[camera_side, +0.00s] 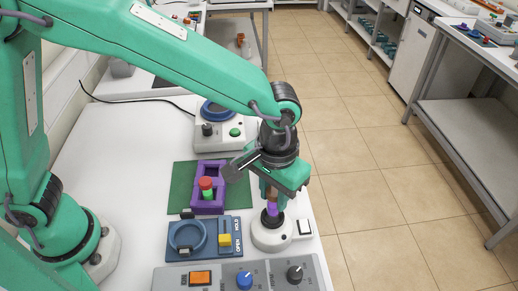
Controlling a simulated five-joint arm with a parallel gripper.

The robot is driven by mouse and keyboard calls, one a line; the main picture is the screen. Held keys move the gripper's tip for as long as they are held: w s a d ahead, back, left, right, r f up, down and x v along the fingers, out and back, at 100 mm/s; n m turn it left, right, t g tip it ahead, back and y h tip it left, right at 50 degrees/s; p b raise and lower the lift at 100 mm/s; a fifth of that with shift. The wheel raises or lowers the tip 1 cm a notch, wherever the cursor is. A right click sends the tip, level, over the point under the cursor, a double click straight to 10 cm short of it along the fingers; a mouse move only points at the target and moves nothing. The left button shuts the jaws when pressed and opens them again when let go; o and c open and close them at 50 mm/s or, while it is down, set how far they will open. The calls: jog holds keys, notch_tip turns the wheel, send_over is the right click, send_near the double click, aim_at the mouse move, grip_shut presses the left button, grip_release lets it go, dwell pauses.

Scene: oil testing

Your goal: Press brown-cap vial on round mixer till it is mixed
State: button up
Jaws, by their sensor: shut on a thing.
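My gripper (273,188) points down at the table's right side and is shut on the brown-cap vial. The vial (272,209) stands about upright, with purple contents showing below the fingers. Its brown cap is mostly hidden between the fingers. The round mixer (271,237) is a white round base with a black cup on top. The vial's lower end is at this black cup and appears to touch it. I cannot tell how hard it presses or whether the contents are mixed.
A purple rack (208,170) on a green mat (180,190) holds a red-capped green vial (207,188). A blue ring fixture (188,238) with a yellow switch, a knobbed control panel (222,279) and a white device (219,142) stand nearby. The table's left middle is clear.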

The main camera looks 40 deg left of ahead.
jog(key=shift+r, duration=2.25)
